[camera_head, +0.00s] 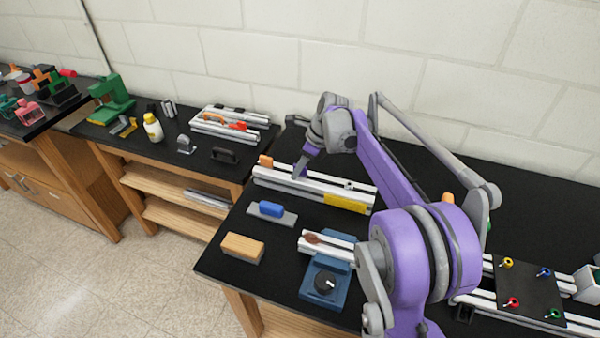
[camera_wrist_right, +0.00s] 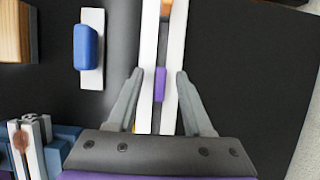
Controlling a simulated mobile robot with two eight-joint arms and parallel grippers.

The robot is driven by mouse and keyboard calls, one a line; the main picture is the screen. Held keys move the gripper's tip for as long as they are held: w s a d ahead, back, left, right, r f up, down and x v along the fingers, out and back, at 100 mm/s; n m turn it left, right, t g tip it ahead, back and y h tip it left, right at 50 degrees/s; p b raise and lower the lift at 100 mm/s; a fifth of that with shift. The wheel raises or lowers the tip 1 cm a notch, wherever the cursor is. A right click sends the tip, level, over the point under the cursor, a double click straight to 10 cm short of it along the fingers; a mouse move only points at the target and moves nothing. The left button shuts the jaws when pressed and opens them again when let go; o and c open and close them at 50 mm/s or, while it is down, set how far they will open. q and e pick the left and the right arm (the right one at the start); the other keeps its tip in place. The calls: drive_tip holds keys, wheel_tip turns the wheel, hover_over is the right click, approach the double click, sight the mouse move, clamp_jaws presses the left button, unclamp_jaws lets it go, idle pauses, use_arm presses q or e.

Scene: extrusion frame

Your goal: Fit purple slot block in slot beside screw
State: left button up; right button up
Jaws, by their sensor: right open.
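A purple slot block (camera_wrist_right: 160,84) sits in the dark groove between two white rails of the aluminium extrusion (camera_wrist_right: 148,45). My right gripper (camera_wrist_right: 159,73) is open, with one finger on each side of the extrusion and the block between them; no finger visibly touches the block. In the head view the right gripper (camera_head: 301,168) is over the left half of the extrusion (camera_head: 279,180), and the block cannot be made out there. An orange block (camera_head: 266,161) is at the extrusion's left end. I cannot clearly identify the screw. My left gripper is out of view.
A yellow block (camera_head: 345,203) is at the extrusion's front right. A blue block on a grey plate (camera_head: 286,220), a wooden block (camera_head: 243,248) and a blue fixture with a black knob (camera_head: 325,285) stand nearer. Black tabletop behind the extrusion is clear.

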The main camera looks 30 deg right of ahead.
clamp_jaws()
idle(0.3)
